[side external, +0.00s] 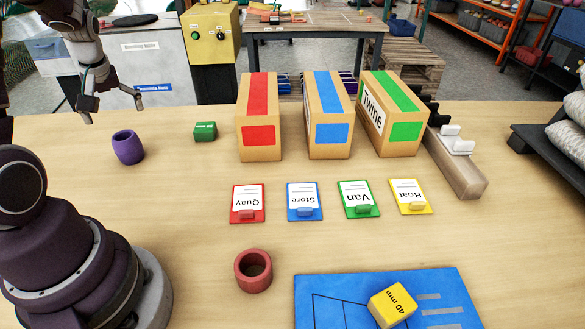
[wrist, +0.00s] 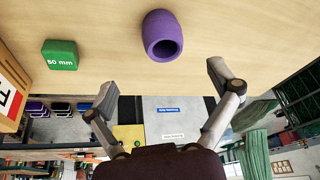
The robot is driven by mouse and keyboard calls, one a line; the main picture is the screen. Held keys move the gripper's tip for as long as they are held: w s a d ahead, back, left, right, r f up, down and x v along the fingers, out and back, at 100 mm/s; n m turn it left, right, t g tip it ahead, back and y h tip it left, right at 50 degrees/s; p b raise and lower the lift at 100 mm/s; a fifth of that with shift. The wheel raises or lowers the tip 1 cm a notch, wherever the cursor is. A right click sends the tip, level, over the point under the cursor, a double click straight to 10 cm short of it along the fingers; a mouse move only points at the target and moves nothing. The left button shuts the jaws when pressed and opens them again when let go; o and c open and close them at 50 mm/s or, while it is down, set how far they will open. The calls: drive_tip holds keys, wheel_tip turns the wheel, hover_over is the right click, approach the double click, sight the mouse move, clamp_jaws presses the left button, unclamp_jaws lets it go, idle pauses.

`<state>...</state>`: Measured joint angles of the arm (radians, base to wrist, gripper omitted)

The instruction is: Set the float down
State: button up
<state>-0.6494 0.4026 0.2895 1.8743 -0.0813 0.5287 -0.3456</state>
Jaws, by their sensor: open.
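A purple, barrel-shaped hollow float (side external: 128,148) rests on the table at the left, tilted slightly in the picture. It also shows in the wrist view (wrist: 155,22), with its dark opening visible. A similar red hollow float (side external: 253,272) stands on the table near the front middle. My gripper (side external: 112,112) is open and empty, with its fingers spread wide. It appears above and behind the purple float in the side view, apart from it. In the wrist view my gripper (wrist: 160,82) has clear space between its fingertips and the purple float.
A green block (side external: 205,131) sits right of the purple float. Several cartons (side external: 258,140) stand at the back. A row of coloured cards (side external: 248,202) lies before them. A blue board (side external: 455,292) carries a yellow block (side external: 392,305). Table between the two floats is clear.

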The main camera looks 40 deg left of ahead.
drive_tip(key=w+d+r+m+t+h, duration=0.1)
drive_tip(key=w+d+r+m+t, duration=0.15)
drive_tip(key=d, duration=0.45)
drive_tip(key=w+d+r+m+t+h, duration=0.1)
drive_tip(key=w+d+r+m, duration=0.1)
drive_tip(key=d+r+m, duration=0.3)
drive_tip(key=s+d+m+h, duration=0.1)
drive_tip(key=s+d+m, duration=0.1)
drive_tip(key=d, duration=0.5)
drive_tip(key=s+d+r+m+t+h, duration=0.1)
drive_tip(key=s+d+m, duration=0.2)
drive_tip(key=d+m, duration=0.2)
drive_tip(key=d, duration=0.3)
drive_tip(key=shift+h, duration=0.3)
